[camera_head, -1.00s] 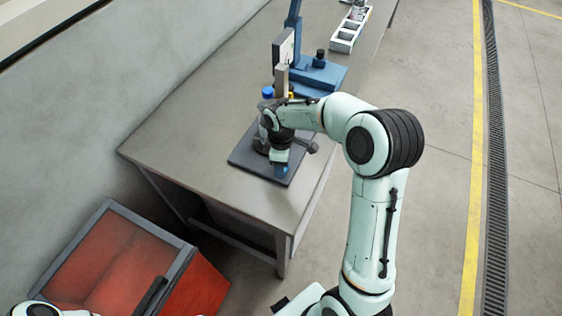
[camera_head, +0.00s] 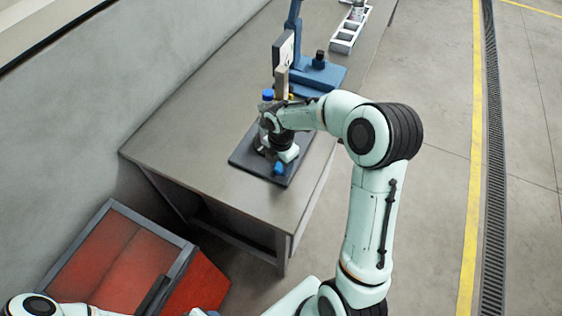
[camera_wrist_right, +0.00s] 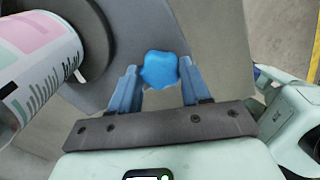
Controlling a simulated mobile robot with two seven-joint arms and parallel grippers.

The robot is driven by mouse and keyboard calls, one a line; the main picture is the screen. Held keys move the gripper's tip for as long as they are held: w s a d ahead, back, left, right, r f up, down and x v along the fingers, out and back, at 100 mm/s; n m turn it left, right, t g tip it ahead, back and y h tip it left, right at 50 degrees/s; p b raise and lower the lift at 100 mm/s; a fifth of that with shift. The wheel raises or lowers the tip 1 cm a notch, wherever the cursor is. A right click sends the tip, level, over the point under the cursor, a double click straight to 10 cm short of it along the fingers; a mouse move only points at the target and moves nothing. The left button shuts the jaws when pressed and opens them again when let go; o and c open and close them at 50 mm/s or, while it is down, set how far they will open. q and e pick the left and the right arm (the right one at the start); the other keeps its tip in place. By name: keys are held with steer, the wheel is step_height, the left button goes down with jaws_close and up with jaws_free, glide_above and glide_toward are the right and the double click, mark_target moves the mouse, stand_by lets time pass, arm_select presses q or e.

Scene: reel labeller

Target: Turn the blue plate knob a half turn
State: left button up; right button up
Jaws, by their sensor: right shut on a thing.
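The blue plate knob (camera_wrist_right: 160,70) is a small lobed knob at the middle of the right wrist view. My right gripper (camera_wrist_right: 157,88) has its two blue fingers on either side of the knob and is shut on it. In the head view, the right gripper (camera_head: 281,164) is low over the front of the dark base plate (camera_head: 248,160), and the wrist hides much of what stands there. Of my left arm, only pale links show at the bottom left of the head view; its gripper cannot be made out.
A cylinder with a pink and green label (camera_wrist_right: 38,62) is close at the left of the wrist view. Behind the right wrist stand a blue stand (camera_head: 318,76) and a white tray (camera_head: 346,38) on the table (camera_head: 195,140). A red bin (camera_head: 120,258) is at lower left.

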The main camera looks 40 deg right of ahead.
mark_target(281, 166)
arm_select(q)
steer(key=shift+w+r+p, duration=0.35)
steer(key=shift+w+r, duration=0.2)
steer(key=shift+w, duration=0.05)
arm_select(e)
steer(key=shift+w+n, duration=0.1)
steer(key=shift+n, duration=1.7)
steer(key=o, duration=1)
steer(key=shift+o, duration=0.2)
arm_select(q)
steer(key=shift+w+r+p, duration=0.35)
steer(key=shift+w+r, duration=0.1)
steer(key=shift+w, duration=0.15)
arm_select(e)
step_height(281, 166, up, 14)
steer(key=shift+f, duration=0.25)
